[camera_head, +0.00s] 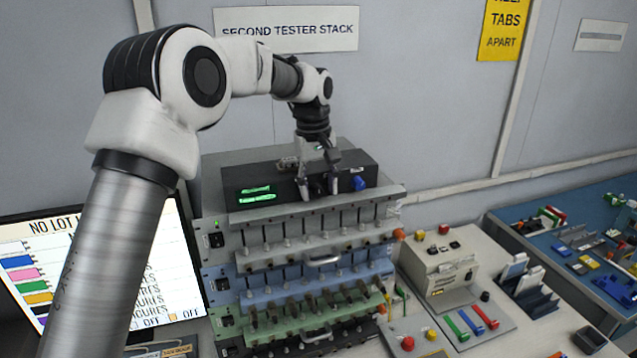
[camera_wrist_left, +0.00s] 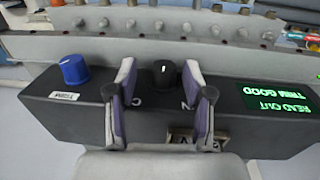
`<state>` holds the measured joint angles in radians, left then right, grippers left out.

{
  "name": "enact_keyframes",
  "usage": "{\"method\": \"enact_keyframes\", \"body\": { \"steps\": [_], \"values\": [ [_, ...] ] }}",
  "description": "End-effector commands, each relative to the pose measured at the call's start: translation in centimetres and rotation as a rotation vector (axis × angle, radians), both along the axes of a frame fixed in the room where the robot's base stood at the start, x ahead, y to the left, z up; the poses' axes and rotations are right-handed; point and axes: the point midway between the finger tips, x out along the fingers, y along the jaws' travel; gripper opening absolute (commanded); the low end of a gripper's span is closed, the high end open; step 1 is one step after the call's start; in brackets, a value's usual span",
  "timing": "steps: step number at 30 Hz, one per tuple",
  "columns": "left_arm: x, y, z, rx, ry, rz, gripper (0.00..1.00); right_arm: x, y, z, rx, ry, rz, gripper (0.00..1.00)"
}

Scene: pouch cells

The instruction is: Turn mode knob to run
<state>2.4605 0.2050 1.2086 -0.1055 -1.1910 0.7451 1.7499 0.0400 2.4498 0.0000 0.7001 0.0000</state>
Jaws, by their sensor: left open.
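A black tester box (camera_head: 240,176) sits on top of the tester stack, and its front also shows in the left wrist view (camera_wrist_left: 90,115). A black knob (camera_wrist_left: 165,72) with a pale pointer line is on the box, with partly hidden letters beside it. My left gripper (camera_head: 318,194) is over the front of the box, pointing down. In the left wrist view its open fingers (camera_wrist_left: 164,103) stand on either side of the black knob, with gaps showing. A blue knob (camera_wrist_left: 74,70) with a small white label is outside the fingers; it also shows in the head view (camera_head: 359,184). My right gripper is out of view.
A lit green readout (camera_wrist_left: 283,104) is on the same box. Rows of tester shelves with small clamps (camera_head: 320,222) lie below. A monitor (camera_head: 170,270) stands at left. A beige box (camera_head: 440,268) and coloured levers are at right, beside a blue bench (camera_head: 560,245).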

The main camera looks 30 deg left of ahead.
Motion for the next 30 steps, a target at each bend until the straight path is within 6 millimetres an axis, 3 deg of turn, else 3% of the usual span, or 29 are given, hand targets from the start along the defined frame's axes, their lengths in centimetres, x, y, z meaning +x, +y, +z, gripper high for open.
{"method": "enact_keyframes", "body": {
  "steps": [3,7,8,14,24,30],
  "values": [
    [0.0,0.0,0.0,-0.001,-0.001,0.0,0.51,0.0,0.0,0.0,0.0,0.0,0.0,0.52],
    [0.0,0.0,0.0,0.0,-0.001,0.0,0.05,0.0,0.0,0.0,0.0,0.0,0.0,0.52],
    [0.0,0.0,0.0,0.0,0.0,0.0,0.0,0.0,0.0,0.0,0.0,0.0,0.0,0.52],
    [-0.1,0.0,-0.2,-0.01,-0.008,0.001,0.0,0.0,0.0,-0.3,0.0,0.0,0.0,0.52],
    [-0.7,0.5,-1.1,-0.293,-0.322,0.003,0.0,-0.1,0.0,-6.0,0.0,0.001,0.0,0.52],
    [-0.6,0.5,-0.4,-0.333,-0.37,0.001,0.0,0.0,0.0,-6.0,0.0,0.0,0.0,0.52]
  ]
}}
